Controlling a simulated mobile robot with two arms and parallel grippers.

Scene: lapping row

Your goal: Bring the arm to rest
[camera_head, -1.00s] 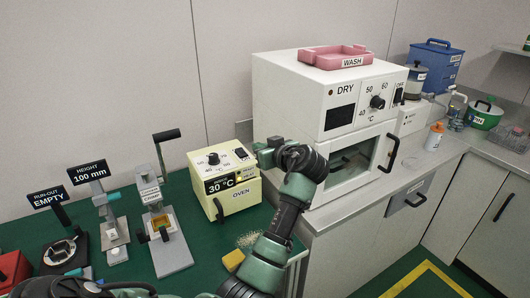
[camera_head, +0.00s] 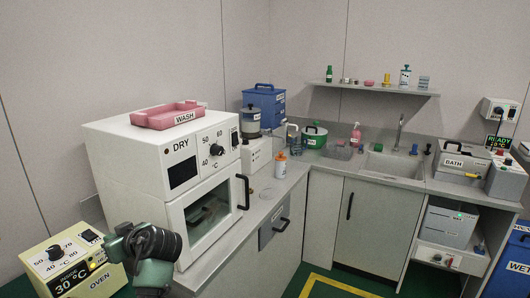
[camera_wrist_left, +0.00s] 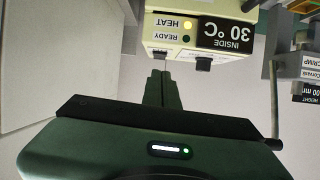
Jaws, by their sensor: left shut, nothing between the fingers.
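My left arm comes up from the bottom left in the head view, green with a black ribbed section. My left gripper (camera_head: 116,243) is at its end, beside the small cream oven (camera_head: 65,262) and in front of the white dry cabinet. In the left wrist view the green fingers (camera_wrist_left: 163,78) are together, with nothing visible between them. They point toward the oven (camera_wrist_left: 172,32), which appears upside down with its 30 °C display and a lit lamp. Whether the fingertips touch it I cannot tell. My right gripper is not in view.
The white DRY cabinet (camera_head: 150,150) carries a pink WASH tray (camera_head: 167,115) on top. Behind it are a blue box (camera_head: 265,105) and an orange-capped bottle (camera_head: 281,165). A sink (camera_head: 392,165) and the BATH unit (camera_head: 462,162) lie to the right. Floor shows at the bottom.

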